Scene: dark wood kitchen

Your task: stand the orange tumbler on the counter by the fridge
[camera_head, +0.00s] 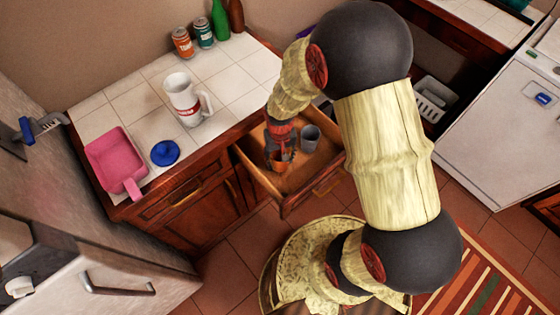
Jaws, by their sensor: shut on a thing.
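My gripper (281,149) reaches down into the open wooden drawer (297,196) under the tiled counter. It is shut on the orange tumbler (280,165), which shows only as a small orange patch between and below the dark fingers. I cannot tell whether the tumbler touches the drawer floor. A grey cup (310,137) stands in the drawer just to the right of my gripper. The white-tiled counter (241,84) lies behind and left of the drawer. A grey appliance (40,170), which looks like the fridge, stands at the far left beside the counter.
The counter holds a white mug (183,99), a pink bin (113,160), a blue lid (165,153), orange (182,42) and teal (203,33) cans, and green (220,20) and brown (236,16) bottles. Bare tiles lie around the mug. A white appliance (495,120) stands at right.

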